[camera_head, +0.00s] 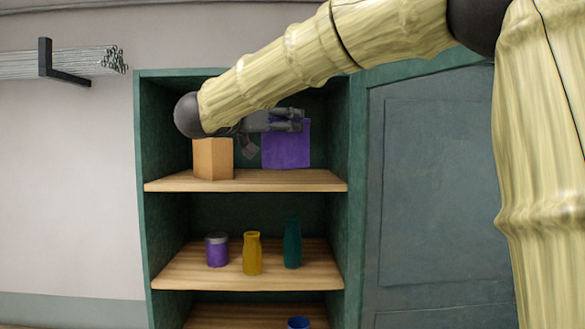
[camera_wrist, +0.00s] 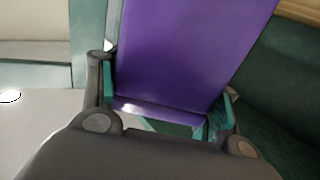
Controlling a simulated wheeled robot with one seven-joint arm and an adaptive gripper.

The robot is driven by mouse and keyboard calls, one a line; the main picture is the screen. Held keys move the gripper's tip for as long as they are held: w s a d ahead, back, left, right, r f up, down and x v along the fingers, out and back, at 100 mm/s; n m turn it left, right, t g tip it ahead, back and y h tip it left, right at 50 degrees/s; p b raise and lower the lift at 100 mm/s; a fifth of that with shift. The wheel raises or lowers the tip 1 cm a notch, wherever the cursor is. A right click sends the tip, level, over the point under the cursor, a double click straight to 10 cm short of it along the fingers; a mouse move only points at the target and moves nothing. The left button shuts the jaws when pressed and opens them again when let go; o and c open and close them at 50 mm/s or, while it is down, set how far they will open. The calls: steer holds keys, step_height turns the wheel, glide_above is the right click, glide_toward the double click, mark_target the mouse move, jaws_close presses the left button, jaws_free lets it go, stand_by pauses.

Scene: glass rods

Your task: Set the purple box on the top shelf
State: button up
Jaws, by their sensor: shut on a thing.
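The purple box (camera_head: 287,149) shows in the head view at the top shelf (camera_head: 300,181), right of the orange-brown box. My gripper (camera_head: 303,119) is shut on the upper part of the purple box, reaching in from the left. In the wrist view the purple box (camera_wrist: 190,55) fills the upper middle, between the two fingers of my gripper (camera_wrist: 165,108). The box's lower edge appears slightly above the shelf board; whether it touches the board I cannot tell. My arm hides part of the shelf's upper opening.
An orange-brown box (camera_head: 213,159) stands on the top shelf at left. The shelf below holds a purple jar (camera_head: 217,251), a yellow bottle (camera_head: 252,253) and a teal bottle (camera_head: 292,245). A blue cup (camera_head: 298,323) is lower down. Glass rods (camera_head: 75,63) rest on a wall bracket.

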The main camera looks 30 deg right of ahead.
steer(key=shift+s+d+r+p, duration=0.2)
steer(key=shift+d+r+p, duration=0.1)
steer(key=shift+p, duration=0.15)
steer(key=s, duration=0.2)
steer(key=p, duration=0.1)
steer(key=shift+s+d, duration=0.25)
steer(key=shift+s, duration=0.15)
steer(key=shift+w+d+f+b, duration=0.2)
steer(key=shift+w+d+b, duration=0.05)
steer(key=shift+w+b, duration=0.3)
steer(key=shift+w+d+f+b, duration=0.15)
steer(key=shift+w+d+b, duration=0.2)
steer(key=shift+b, duration=0.3)
steer(key=shift+w+r+b, duration=0.1)
steer(key=shift+w+b, duration=0.3)
steer(key=shift+w, duration=0.1)
steer(key=w+d+f+p, duration=0.3)
steer(key=w+d, duration=0.4)
steer(key=w, duration=0.4)
steer(key=shift+f+p, duration=0.35)
steer(key=shift+f, duration=0.45)
